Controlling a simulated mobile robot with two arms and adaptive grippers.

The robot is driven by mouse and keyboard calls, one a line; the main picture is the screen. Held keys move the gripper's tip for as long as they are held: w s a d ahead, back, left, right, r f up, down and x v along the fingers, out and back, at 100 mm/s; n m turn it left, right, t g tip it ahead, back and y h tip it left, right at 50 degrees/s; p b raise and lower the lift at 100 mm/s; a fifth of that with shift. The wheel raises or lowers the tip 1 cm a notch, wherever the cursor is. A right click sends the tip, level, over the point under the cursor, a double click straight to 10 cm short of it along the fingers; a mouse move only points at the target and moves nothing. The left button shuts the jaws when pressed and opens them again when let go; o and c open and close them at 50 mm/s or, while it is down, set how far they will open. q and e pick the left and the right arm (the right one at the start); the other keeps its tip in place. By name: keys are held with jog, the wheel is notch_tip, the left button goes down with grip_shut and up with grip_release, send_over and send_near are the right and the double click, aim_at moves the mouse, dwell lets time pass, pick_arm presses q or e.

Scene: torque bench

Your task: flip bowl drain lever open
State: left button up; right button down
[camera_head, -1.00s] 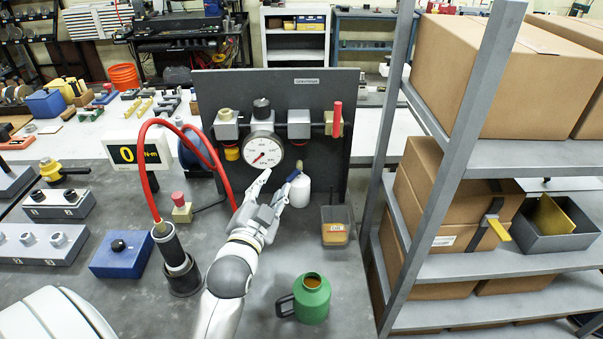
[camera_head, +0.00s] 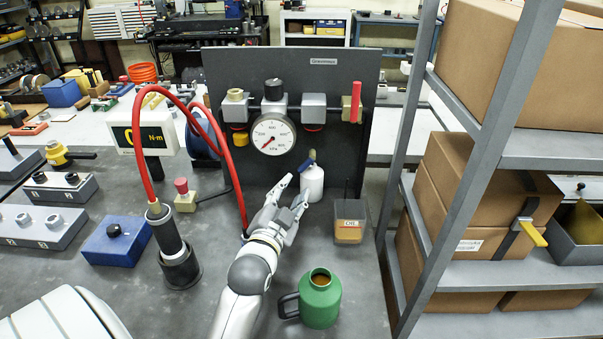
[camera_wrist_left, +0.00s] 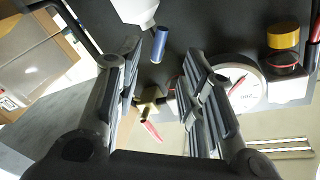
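The dark panel (camera_head: 352,165) carries a row of grey units with a round gauge (camera_head: 272,134). A yellow bowl-like part (camera_head: 240,139) hangs under the left unit. I cannot tell for sure which part is the drain lever. My left gripper (camera_head: 292,192) is open and empty, just left of the bottle, with fingers toward the panel. In the left wrist view its fingers (camera_wrist_left: 163,65) are spread apart. My right gripper is not in view.
A red-handled valve (camera_head: 352,103) sits at the panel's right end. A red hose (camera_head: 158,150) arches left of my left arm. A green jug (camera_head: 319,298) stands right of the arm. An oil bin (camera_head: 349,222) and a shelf rack (camera_head: 455,190) are farther right.

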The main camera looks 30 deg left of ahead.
aim_at(303, 169)
pick_arm(q)
jog(key=p+x, duration=0.1)
jog(key=x, duration=0.7)
jog(key=shift+w+a, duration=0.15)
jog(key=shift+w, duration=0.15)
grip_shut()
